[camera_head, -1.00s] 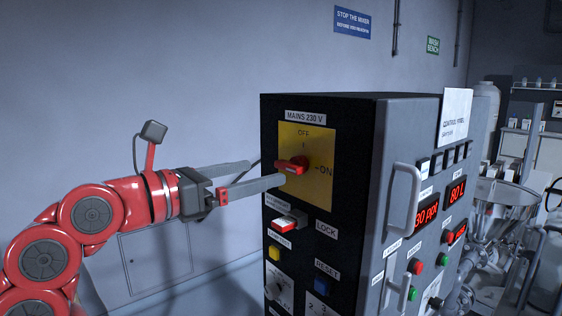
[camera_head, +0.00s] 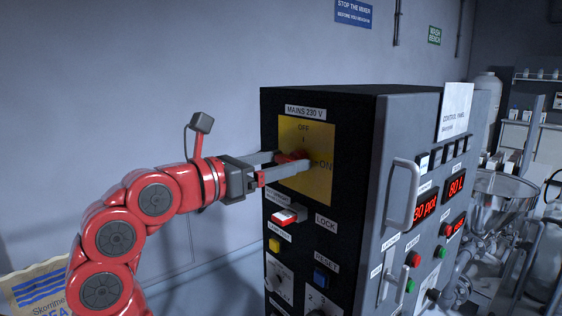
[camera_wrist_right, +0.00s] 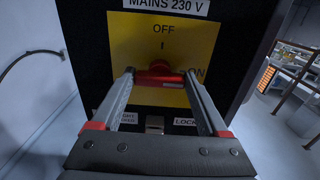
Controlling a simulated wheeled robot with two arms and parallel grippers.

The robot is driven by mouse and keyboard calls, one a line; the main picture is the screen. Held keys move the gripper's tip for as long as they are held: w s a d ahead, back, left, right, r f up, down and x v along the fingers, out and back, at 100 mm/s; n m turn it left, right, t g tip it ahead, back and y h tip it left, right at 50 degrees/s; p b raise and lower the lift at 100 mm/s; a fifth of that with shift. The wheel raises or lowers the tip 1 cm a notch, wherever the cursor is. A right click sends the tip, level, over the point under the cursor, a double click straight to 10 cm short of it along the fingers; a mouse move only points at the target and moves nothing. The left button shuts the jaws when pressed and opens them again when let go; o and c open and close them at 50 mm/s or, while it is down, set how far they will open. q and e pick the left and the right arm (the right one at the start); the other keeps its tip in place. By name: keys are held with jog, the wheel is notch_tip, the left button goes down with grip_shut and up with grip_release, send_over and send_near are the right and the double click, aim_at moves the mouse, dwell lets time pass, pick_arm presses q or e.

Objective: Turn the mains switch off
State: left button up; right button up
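The mains switch is a red rotary knob (camera_head: 294,157) on a yellow plate (camera_head: 321,180) under the label MAINS 230 V, on the dark side of a cabinet. Its handle lies roughly level, towards ON; OFF is printed above. My right gripper (camera_head: 290,162) reaches the plate, with its fingers on either side of the knob. In the right wrist view the red knob (camera_wrist_right: 160,77) sits between the two fingertips, and the fingers stand apart. Whether they touch the knob is hard to tell. My left gripper is not in view.
A grey handle (camera_head: 403,195) sticks out from the cabinet's front. A printed sack (camera_head: 38,288) stands at lower left. The wall side is free.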

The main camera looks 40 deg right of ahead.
jog(key=c, duration=0.4)
